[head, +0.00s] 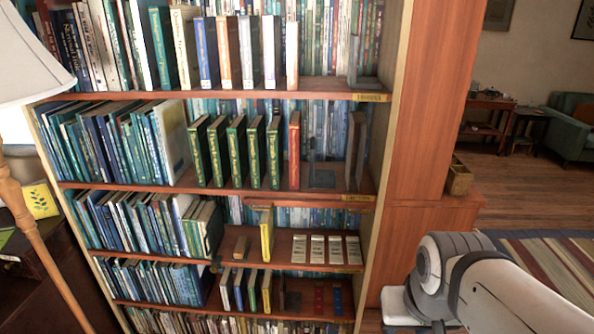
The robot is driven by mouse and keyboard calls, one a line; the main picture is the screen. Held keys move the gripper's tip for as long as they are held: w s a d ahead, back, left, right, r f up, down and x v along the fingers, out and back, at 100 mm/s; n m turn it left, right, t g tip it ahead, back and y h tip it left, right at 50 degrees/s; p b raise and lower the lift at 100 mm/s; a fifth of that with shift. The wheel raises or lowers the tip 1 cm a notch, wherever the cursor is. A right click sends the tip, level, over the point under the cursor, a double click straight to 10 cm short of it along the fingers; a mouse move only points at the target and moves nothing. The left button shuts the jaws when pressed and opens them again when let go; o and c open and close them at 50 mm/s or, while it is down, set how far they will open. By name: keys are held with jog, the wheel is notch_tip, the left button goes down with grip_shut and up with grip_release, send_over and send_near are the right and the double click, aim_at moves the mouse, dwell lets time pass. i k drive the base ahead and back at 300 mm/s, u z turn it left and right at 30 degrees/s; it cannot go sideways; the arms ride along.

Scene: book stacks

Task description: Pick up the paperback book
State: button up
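Several books stand on a wooden bookcase, and I cannot tell which one is the paperback book. On the second shelf, several dark green books with gold lettering (237,152) stand apart, with a thin red book (294,150) to their right. On the third shelf, a yellow book (266,236) stands upright, left of several small pale cards or booklets (318,249). On the top shelf, several pale-spined books (247,52) stand spaced apart. My white and grey arm shows at the lower right, away from the shelves. My gripper is not in view.
The bookcase's wooden side (430,100) is at the right. Tightly packed books (95,150) fill the left of the shelves. A lamp (35,60) stands at the left edge. A striped rug (560,260), a wooden floor and a green armchair (572,130) are at the right.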

aim_at(292, 28)
jog(key=k, duration=1.2)
jog(key=u, duration=0.45)
jog(key=i, duration=0.55)
jog(key=u, duration=0.6)
jog(key=i, duration=0.95)
jog(key=z, duration=0.4)
jog(key=i, duration=0.75)
jog(key=z, duration=0.7)
